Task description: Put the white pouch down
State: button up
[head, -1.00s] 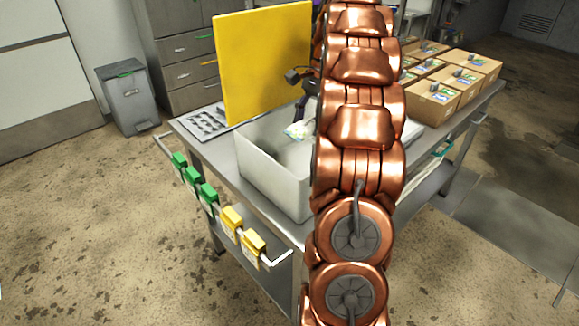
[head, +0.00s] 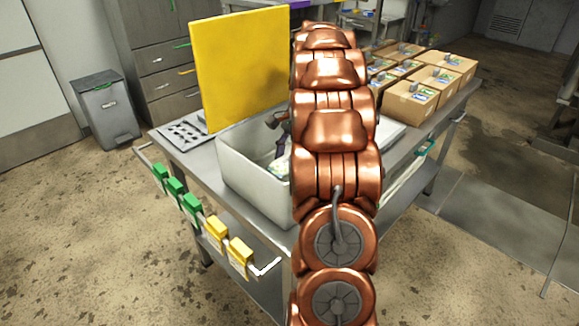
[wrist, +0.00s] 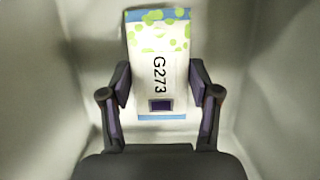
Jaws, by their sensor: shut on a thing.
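The white pouch (wrist: 160,85) has green dots, blue ends and the print "G273". In the wrist view it sits between the two fingers of my gripper (wrist: 159,84), which is shut on its sides. Grey-white walls of the bin surround it there. In the head view my gripper (head: 281,150) is down inside the white bin (head: 250,180) on the steel table, and only a small part of the pouch (head: 280,166) shows beside my arm. I cannot tell whether the pouch touches the bin floor.
A yellow board (head: 240,70) stands upright behind the bin. Several cardboard boxes (head: 411,103) stand at the table's back right. Green and yellow tags (head: 190,203) hang on the front rail. A grey waste bin (head: 108,108) stands on the floor at left. My arm hides the table's middle.

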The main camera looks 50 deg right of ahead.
aim_at(290, 167)
jog(key=shift+f, duration=1.65)
jog(key=shift+f, duration=0.1)
jog(key=o, duration=1.2)
jog(key=b+v, duration=0.1)
jog(key=v, duration=0.8)
jog(key=shift+w, duration=0.15)
jog(key=shift+p+v, duration=0.4)
jog(key=shift+v, duration=1.2)
jog(key=shift+a, duration=0.1)
